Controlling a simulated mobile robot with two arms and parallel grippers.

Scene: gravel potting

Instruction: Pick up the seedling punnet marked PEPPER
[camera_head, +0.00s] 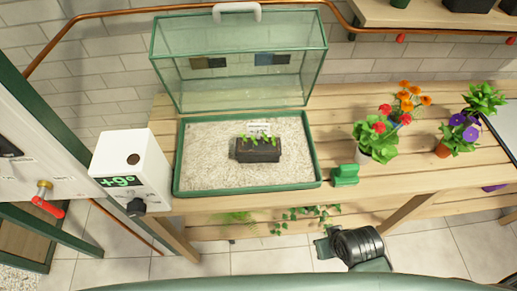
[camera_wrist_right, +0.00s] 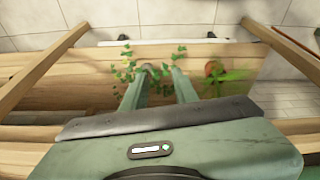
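A dark seedling punnet (camera_head: 258,151) with small green seedlings and a white label (camera_head: 259,128) stands on pale gravel in a green-rimmed tray (camera_head: 248,188). The writing on the label is too small to read. My right gripper (camera_wrist_right: 160,70) shows in the right wrist view with its two green fingers apart and nothing between them. It faces the space at the bench's lower shelf, away from the punnet. In the head view, part of my right arm shows at the bottom, right of centre. My left gripper is not in view.
A glass cover (camera_head: 240,65) with a white handle stands raised behind the tray. A white box (camera_head: 132,168) with a display is left of it. A green object (camera_head: 345,175) and potted flowers (camera_head: 377,140) stand right. Trailing plants (camera_wrist_right: 128,65) are low down.

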